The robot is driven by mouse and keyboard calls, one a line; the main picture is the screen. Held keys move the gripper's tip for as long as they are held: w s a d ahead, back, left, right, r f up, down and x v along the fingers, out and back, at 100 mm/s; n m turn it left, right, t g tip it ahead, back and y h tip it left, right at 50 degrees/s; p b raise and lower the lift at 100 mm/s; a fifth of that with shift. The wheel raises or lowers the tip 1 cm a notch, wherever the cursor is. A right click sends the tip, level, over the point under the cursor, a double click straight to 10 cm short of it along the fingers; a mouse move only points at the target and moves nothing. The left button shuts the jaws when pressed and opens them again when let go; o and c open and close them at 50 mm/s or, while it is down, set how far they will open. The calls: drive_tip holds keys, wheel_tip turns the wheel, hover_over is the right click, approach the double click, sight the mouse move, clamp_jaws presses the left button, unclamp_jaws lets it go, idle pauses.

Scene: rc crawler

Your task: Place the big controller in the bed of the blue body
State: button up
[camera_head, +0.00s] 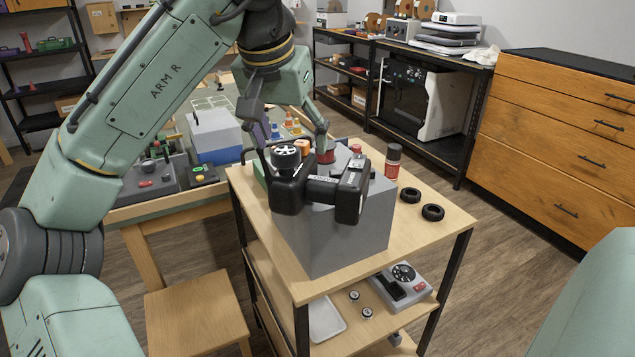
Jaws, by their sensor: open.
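A large black controller (352,190) with a silver-spoked wheel and a white label sits on top of a grey block on the wooden cart. My gripper (292,138) is open, its fingers pointing down at the wheel end of the controller. One finger shows on each side of the wheel's upper edge in the picture; I cannot tell whether they touch it. A box-like thing with a pale grey upper part and a blue lower part (220,156) stands on the workbench at the left. I cannot tell whether it is the blue body, and no bed shows clearly.
The grey block (335,243) fills much of the cart top (425,235). A smaller grey device (403,285) lies on the lower shelf. A wooden stool (197,312) stands at the left.

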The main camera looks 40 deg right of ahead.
sight(288, 146)
drive_tip(key=x, duration=0.1)
drive_tip(key=p+x, duration=0.1)
drive_tip(key=x, duration=0.1)
drive_tip(key=shift+w+a+f, duration=0.15)
drive_tip(key=shift+w+f, duration=0.2)
drive_tip(key=shift+w, duration=0.05)
drive_tip(key=shift+w+d+f, duration=0.1)
drive_tip(key=shift+d+f, duration=0.15)
drive_tip(key=shift+f, duration=0.35)
drive_tip(key=shift+c, duration=0.4)
clamp_jaws()
drive_tip(key=shift+r, duration=0.1)
